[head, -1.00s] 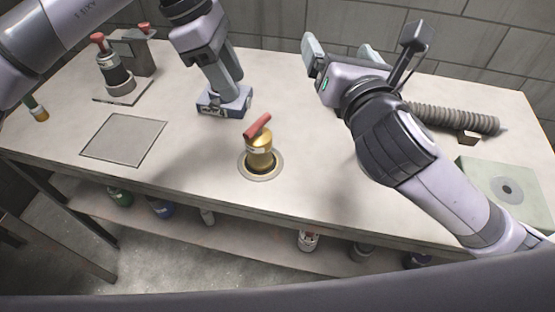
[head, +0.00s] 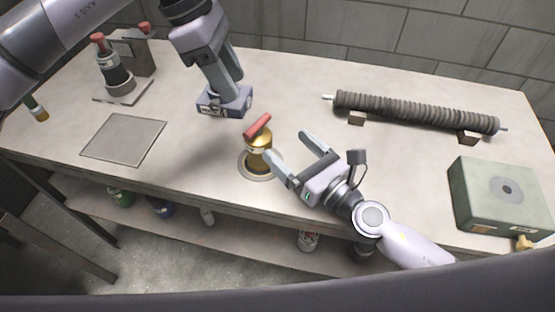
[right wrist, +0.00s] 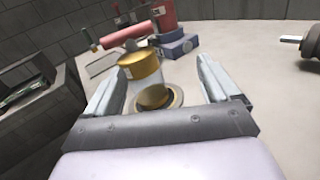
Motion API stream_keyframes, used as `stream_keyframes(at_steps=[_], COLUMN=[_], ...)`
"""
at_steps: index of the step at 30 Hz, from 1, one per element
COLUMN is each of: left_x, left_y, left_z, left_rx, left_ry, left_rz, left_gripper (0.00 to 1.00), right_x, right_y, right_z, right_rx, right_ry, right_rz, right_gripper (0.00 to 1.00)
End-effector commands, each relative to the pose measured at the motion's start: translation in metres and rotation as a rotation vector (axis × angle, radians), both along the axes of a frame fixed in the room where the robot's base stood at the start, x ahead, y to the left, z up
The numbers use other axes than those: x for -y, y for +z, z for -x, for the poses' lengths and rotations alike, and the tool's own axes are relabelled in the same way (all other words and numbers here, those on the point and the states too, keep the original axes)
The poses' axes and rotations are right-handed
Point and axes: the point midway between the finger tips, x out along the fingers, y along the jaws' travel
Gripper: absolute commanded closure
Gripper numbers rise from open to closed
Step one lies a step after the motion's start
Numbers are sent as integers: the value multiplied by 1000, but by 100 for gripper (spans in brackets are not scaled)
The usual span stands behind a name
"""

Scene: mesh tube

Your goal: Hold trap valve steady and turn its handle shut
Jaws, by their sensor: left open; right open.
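The trap valve (head: 260,158) is a brass cylinder standing upright in a round ring on the bench. Its red bar handle (head: 257,126) lies slanted across the top. In the right wrist view the brass valve (right wrist: 139,68) and red handle (right wrist: 126,35) show ahead between the fingers, with a clear-looking part below the cap. My right gripper (head: 288,148) is open and empty, just right of the valve, one fingertip close to it; contact cannot be told. My left gripper (head: 226,84) is open, pointing down behind and left of the valve.
A blue-grey block (head: 223,102) sits under my left gripper. A ribbed tube (head: 415,108) lies on supports at back right. A green box (head: 500,195) is at right, a flat plate (head: 124,138) at left, and a red-topped bottle (head: 114,70) at back left.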

Motion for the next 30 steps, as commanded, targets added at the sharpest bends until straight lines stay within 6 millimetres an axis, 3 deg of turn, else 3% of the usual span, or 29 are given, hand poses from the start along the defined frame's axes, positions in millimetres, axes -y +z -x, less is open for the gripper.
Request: stream_keyframes(at_steps=[3, 8, 21, 30], left_x=[0, 0, 0, 0], left_y=[0, 0, 0, 0], left_z=[0, 0, 0, 0], left_rx=[0, 0, 0, 0], left_ry=[0, 0, 0, 0], left_rz=[0, 0, 0, 0], left_gripper=[57, 57, 57, 57], right_x=[-20, -32, -66, -75], right_y=[-14, -21, -21, -21], right_z=[5, 6, -36, -48], right_rx=[13, 23, 25, 24], right_ry=[33, 51, 50, 51], right_rz=[66, 105, 106, 107], right_gripper=[12, 12, 12, 12])
